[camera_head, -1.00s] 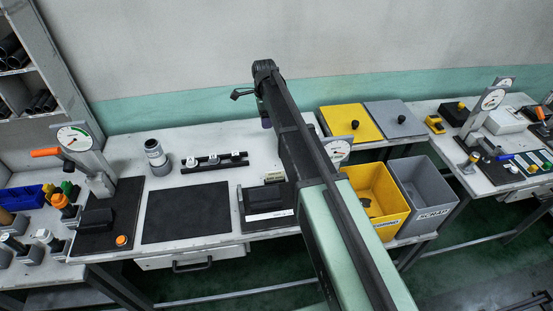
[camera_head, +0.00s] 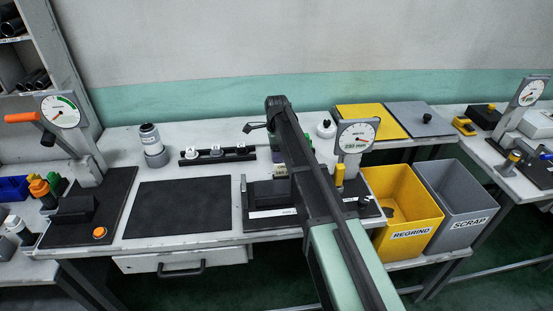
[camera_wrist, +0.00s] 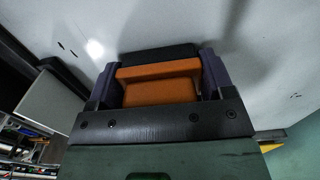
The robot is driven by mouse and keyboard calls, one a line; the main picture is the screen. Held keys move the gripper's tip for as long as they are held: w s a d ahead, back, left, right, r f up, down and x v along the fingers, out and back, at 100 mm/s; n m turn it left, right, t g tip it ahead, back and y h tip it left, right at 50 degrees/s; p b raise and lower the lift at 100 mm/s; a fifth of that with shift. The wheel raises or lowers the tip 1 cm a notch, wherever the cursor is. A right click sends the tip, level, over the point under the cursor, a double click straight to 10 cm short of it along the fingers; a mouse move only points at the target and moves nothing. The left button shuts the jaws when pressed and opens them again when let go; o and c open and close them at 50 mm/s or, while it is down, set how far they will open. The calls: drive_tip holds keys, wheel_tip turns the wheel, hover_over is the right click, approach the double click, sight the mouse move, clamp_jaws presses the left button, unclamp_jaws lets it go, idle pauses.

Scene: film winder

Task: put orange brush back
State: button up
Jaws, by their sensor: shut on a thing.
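My gripper (camera_wrist: 160,76) is shut on the orange brush (camera_wrist: 160,90) in the wrist view. The brush is an orange block with a black strip along its far side, held between two dark purple fingers. In the head view, my arm hides the brush; a small purple part of my gripper shows beside the arm, over the back of the middle bench. The brush's storage place cannot be made out.
The bench carries a black mat (camera_head: 178,210), a black rack with white-topped pieces (camera_head: 217,154), a grey-white bottle (camera_head: 152,143) and dial gauges (camera_head: 357,137) (camera_head: 61,112). A yellow REGRIND bin (camera_head: 403,215) and grey SCRAP bin (camera_head: 457,205) stand right.

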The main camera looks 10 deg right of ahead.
drive_tip(key=shift+r, duration=0.15)
drive_tip(key=o, duration=1.1)
wheel_tip(320, 180, up, 12)
drive_tip(key=p, duration=1.2)
drive_tip(key=shift+s+r+p, duration=0.1)
drive_tip(key=shift+r+p, duration=0.1)
drive_tip(key=shift+p, duration=0.2)
drive_tip(key=shift+f, duration=0.1)
drive_tip(key=s+n, duration=1.8)
drive_tip(key=s, duration=1.4)
drive_tip(key=shift+s+n, duration=0.2)
drive_tip(key=shift+n, duration=0.2)
drive_tip(key=shift+d+f, duration=0.1)
